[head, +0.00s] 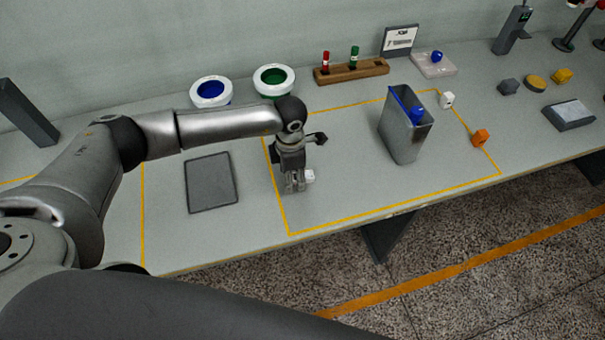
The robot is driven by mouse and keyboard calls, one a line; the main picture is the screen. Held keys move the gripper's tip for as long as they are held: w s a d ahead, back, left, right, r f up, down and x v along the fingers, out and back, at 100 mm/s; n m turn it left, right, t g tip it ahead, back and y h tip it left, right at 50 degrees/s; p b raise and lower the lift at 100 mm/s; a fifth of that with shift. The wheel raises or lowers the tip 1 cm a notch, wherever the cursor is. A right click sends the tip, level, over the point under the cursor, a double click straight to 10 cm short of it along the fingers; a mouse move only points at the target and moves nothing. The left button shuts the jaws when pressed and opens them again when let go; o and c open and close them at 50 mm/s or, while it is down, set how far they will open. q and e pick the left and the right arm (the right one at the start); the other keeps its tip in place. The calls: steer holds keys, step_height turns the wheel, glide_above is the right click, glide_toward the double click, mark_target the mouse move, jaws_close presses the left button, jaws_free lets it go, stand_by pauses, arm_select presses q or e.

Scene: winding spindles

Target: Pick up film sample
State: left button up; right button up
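My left gripper (297,184) points down at the table, inside the yellow-taped rectangle. A small white block-like piece (310,176) is at the right side of its fingers. I cannot tell whether the fingers touch it or how far they are apart. Another small white piece (447,100) and an orange piece (480,138) lie on the right side of the taped area. I cannot tell which of these, if any, is the film sample. My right gripper is not in view.
A tall grey metal bin (401,140) with blue items at its top stands right of the gripper. A dark flat pad (211,183) lies to the left. Blue (211,91) and green (274,78) round containers and a wooden rack (351,72) stand behind. The table's front edge is close.

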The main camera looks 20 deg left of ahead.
arm_select(q)
steer(key=c, duration=0.9)
steer(key=shift+o, duration=0.2)
steer(key=shift+r, duration=0.1)
